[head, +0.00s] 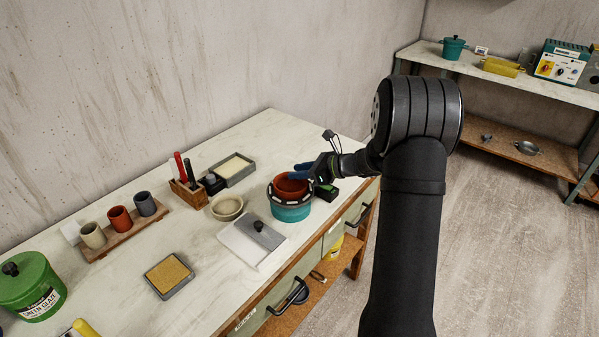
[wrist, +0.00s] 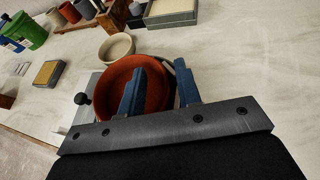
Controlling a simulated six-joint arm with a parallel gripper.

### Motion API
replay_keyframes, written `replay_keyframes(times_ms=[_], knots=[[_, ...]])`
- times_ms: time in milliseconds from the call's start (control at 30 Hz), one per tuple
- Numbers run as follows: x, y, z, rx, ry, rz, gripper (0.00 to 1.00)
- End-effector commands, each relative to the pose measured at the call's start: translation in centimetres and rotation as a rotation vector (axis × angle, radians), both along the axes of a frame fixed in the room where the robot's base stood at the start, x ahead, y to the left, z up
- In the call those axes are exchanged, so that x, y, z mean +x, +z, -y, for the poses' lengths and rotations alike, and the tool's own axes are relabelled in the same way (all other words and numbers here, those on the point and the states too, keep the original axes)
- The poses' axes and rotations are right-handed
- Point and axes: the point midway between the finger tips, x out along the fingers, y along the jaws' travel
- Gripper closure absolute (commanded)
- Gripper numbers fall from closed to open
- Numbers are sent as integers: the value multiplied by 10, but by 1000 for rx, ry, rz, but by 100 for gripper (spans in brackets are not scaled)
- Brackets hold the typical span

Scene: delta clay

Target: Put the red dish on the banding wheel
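The red dish (head: 291,188) appears to rest on the banding wheel (head: 291,212), which has a teal body and a dark rim with pale marks. The dish also shows in the wrist view (wrist: 112,88), where it hides most of the wheel. My gripper (head: 303,171) is at the dish's far right side. In the wrist view its two blue fingers (wrist: 160,68) stand apart, one over the dish's inside and one outside its rim. The dish wall lies between them with visible space, so the gripper looks open. Any contact with the wall cannot be made out.
A cream bowl (head: 227,207) and a white slab (head: 243,246) with a grey knobbed block stand close left of the wheel. A tool rack (head: 188,192), a grey tray (head: 233,170) and several cups are farther left. The table's front edge is close to the wheel.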

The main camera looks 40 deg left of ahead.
Motion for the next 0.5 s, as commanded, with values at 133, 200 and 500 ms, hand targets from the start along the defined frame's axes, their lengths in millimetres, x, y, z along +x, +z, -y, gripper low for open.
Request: replay_keyframes(times_ms=[133, 200, 500], knots=[[8, 10, 22, 0, -5, 2, 69], [13, 16, 35, 1, -6, 2, 69], [29, 39, 87, 0, -4, 2, 69]])
